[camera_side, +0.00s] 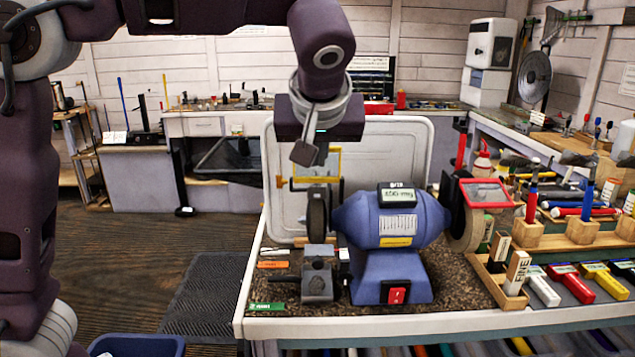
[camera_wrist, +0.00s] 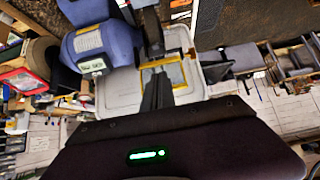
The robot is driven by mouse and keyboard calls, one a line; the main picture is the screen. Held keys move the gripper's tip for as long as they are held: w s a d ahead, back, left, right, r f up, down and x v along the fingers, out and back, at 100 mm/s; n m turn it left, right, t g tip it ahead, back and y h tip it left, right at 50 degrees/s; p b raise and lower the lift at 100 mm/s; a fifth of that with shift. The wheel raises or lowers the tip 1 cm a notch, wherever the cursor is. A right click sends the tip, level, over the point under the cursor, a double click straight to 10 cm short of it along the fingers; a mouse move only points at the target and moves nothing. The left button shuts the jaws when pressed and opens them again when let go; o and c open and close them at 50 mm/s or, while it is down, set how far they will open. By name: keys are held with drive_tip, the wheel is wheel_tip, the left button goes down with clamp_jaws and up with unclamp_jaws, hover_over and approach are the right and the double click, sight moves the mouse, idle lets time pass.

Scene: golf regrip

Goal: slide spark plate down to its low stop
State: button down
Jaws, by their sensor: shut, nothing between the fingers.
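A blue bench grinder (camera_side: 378,220) stands on the bench, with a dark wheel (camera_side: 317,212) on its left. A yellow-framed clear guard (camera_side: 325,164) stands above that wheel, with a yellow bar (camera_side: 302,183) low across it. I cannot tell the spark plate apart from these yellow parts with certainty. My gripper (camera_side: 307,153) is shut and empty, pointing down just above and in front of the guard; contact is unclear. In the wrist view the dark fingers (camera_wrist: 157,94) overlap the yellow frame (camera_wrist: 174,73), and the grinder (camera_wrist: 88,45) is at upper left.
A grey tool rest block (camera_side: 317,278) sits before the dark wheel. A red-framed shield (camera_side: 486,193) covers the right wheel (camera_side: 463,220). A pale upright panel (camera_side: 412,145) stands behind the grinder. Wooden blocks and coloured tools crowd the right. Open floor lies left of the bench.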

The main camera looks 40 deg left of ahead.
sight(317, 194)
drive_tip(key=x, duration=0.4)
drive_tip(key=shift+s, duration=0.1)
wheel_tip(317, 194, down, 3)
drive_tip(key=shift+d+r, duration=0.15)
drive_tip(key=shift+r, duration=0.05)
drive_tip(key=shift+f, duration=0.55)
